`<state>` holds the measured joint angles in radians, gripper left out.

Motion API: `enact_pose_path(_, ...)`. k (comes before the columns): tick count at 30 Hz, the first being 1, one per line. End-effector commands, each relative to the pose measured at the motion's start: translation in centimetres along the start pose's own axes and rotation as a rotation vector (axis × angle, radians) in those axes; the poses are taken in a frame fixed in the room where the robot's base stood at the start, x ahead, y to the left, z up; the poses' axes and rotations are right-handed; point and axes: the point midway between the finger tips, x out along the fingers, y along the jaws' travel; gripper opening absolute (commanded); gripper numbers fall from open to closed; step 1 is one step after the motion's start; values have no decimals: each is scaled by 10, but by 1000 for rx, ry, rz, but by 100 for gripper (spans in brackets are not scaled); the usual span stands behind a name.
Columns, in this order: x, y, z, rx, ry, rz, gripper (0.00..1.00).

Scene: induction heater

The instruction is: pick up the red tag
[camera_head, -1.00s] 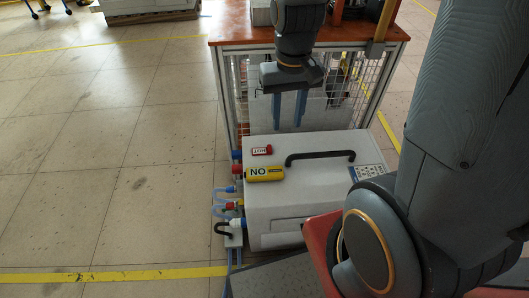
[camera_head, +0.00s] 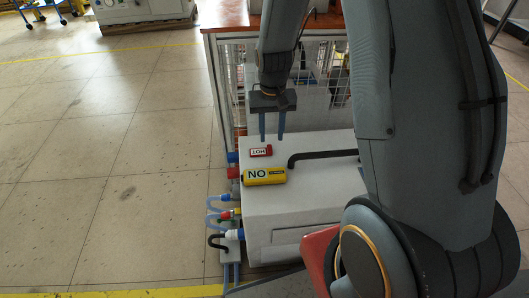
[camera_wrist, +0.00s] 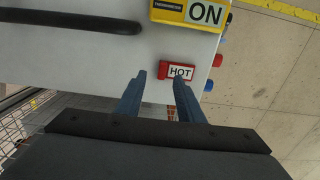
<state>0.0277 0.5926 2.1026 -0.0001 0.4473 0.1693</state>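The red tag (camera_head: 261,151) lies on top of the white heater box (camera_head: 310,205), near its far left edge, with a white label reading HOT. In the wrist view the red tag (camera_wrist: 177,71) is just beyond my fingertips, nearer the right one. My gripper (camera_head: 271,138) is open and empty, its two blue fingers pointing down just behind the tag in the head view. In the wrist view my gripper (camera_wrist: 159,78) shows a clear gap between the fingers. I cannot tell the exact height of the fingertips above the box top.
A yellow tag (camera_head: 265,176) reading NO or ON lies in front of the red tag. A black handle (camera_head: 322,156) is to the right on the box. Coloured connectors and hoses (camera_head: 226,215) line the left side. A caged table (camera_head: 222,85) stands behind.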

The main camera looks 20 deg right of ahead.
Motion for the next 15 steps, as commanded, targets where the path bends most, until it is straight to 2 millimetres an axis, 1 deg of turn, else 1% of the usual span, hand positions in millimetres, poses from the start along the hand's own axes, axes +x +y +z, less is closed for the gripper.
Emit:
enact_pose_path(5,16,-2,-1,-1,-1,0,34)
enact_pose_path(9,37,-5,-2,-1,-2,0,34)
enact_pose_path(12,49,-5,-2,-1,-1,0,34)
enact_pose_path(15,53,-5,-2,-1,1,0,34)
